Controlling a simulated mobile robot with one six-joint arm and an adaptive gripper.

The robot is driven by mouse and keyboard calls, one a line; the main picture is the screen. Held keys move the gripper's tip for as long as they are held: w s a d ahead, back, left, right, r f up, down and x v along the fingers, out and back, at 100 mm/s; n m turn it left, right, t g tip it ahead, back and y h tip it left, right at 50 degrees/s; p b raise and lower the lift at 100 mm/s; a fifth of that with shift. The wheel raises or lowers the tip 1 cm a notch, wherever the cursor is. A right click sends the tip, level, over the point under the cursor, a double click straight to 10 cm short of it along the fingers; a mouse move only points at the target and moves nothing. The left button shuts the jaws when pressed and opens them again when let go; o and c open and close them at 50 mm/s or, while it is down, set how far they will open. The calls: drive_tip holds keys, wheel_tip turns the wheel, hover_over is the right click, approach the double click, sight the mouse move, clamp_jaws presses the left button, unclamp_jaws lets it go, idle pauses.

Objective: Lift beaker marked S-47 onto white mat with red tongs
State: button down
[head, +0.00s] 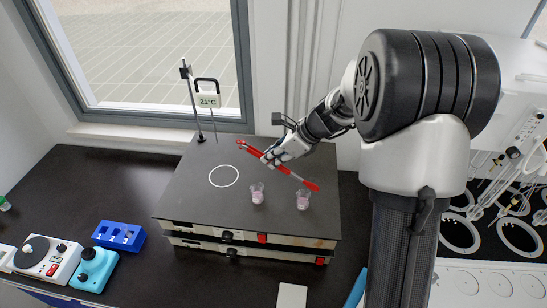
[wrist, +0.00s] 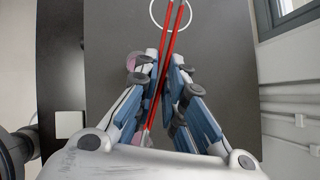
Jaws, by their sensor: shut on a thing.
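My gripper (head: 278,157) is shut on the red tongs (head: 301,179), near their middle. The tongs slant across, above the dark plate top, one end up left and the other down right. In the wrist view the tongs (wrist: 177,32) run between my fingers (wrist: 164,64). Two small beakers with pink contents stand on the plate, a left beaker (head: 257,194) and a right beaker (head: 303,200), both apart from the tongs. Their markings are too small to read, so I cannot tell which is S-47. A white mat (head: 292,296) lies in front of the plate.
The dark plate (head: 190,190) has a white ring (head: 223,176) at left and a stand with a 21°C display (head: 208,100) behind. A blue rack (head: 119,235) and small devices (head: 92,268) stand left. White equipment with glassware (head: 515,200) is at right.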

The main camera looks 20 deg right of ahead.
wheel_tip(320, 180, up, 8)
drive_tip(key=p, duration=0.7)
drive_tip(key=shift+r, duration=0.2)
drive_tip(key=c, duration=1.8)
unclamp_jaws()
